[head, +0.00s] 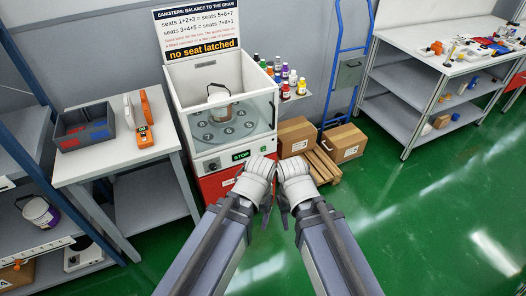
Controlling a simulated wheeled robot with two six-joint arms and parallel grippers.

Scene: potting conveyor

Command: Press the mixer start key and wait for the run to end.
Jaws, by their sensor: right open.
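The mixer is a white cabinet (184,115) with a clear front window and a red lower front (212,187). On the front panel a small green-lit display (241,155) reads STOP, with small round controls at either side; I cannot tell which is the start key. My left gripper (267,208) is in front of the panel's lower right; its jaw state is unclear. My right gripper (285,212) is open and empty beside it.
A sign (203,30) above the mixer reads "no seat latched". A left table (120,167) holds a grey bin (85,142) and an orange device (145,137). Cardboard boxes (343,144) and a blue hand truck (338,75) stand to the right. Green floor is open at right.

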